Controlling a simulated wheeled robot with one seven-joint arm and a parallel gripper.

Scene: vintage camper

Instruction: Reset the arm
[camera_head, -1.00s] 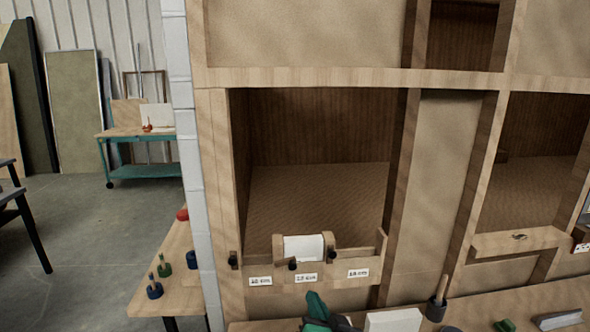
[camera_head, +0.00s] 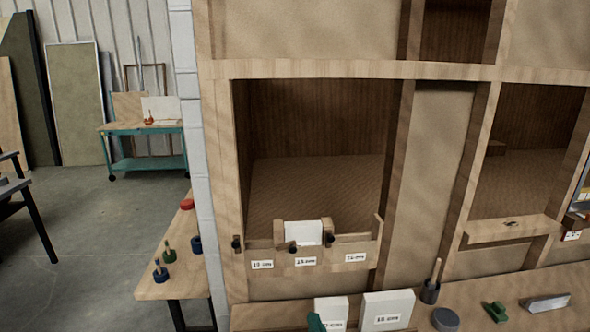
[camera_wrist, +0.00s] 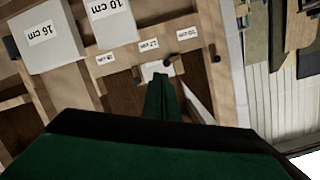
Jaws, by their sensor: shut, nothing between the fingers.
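My gripper (camera_wrist: 162,95) shows in the wrist view as dark green fingers pressed together, with nothing between them. In the head view only a small green tip of it (camera_head: 316,323) shows at the bottom edge, in front of a white block. The rest of my arm is out of that view. In the wrist view the fingers point toward the cabinet's front ledge, with a white block (camera_wrist: 152,70) beyond the tips. I cannot tell how far apart they are.
White labelled blocks (camera_head: 388,310) stand on the wooden bench (camera_head: 265,318) below the open compartment (camera_head: 318,195). A dark pot with a stick (camera_head: 431,291), a green tool (camera_head: 495,312) and a grey bar (camera_head: 545,303) lie to the right. A side table (camera_head: 178,285) stands left.

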